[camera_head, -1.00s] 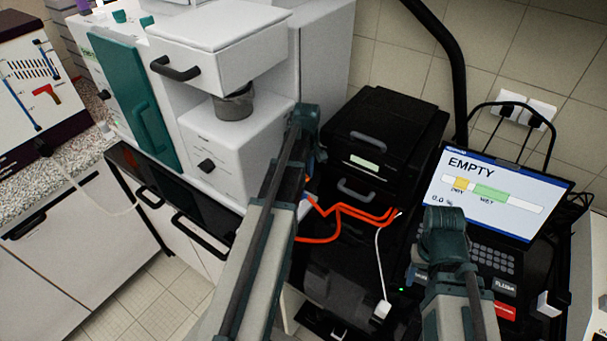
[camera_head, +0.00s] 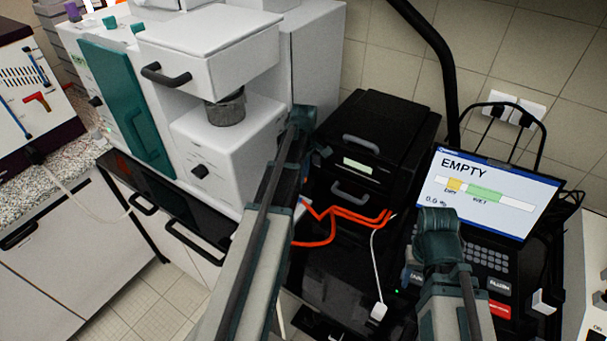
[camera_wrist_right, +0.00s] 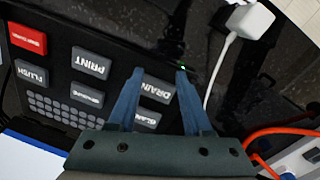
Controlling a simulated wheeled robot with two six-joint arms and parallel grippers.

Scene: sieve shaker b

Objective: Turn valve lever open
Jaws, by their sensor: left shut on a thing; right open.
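My left gripper (camera_head: 303,172) is mostly hidden behind its own arm, beside the start of the orange hoses (camera_head: 345,213). A bit of blue finger shows there. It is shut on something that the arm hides. A small white part sits by that spot, and a white block (camera_wrist_right: 300,158) shows at the lower right of the right wrist view. I cannot make out the valve lever. My right gripper (camera_wrist_right: 159,72) is open and empty above the dark button panel, near the DRAIN button (camera_wrist_right: 153,88). In the head view its fingers are hidden behind its wrist.
A screen (camera_head: 488,195) reads EMPTY. A black stacked unit (camera_head: 372,140) stands between the arms. A white machine with a drawer (camera_head: 210,60) and a teal door (camera_head: 125,105) stands left. A white cable with plug (camera_head: 379,310) lies between the arms. A black pole rises behind.

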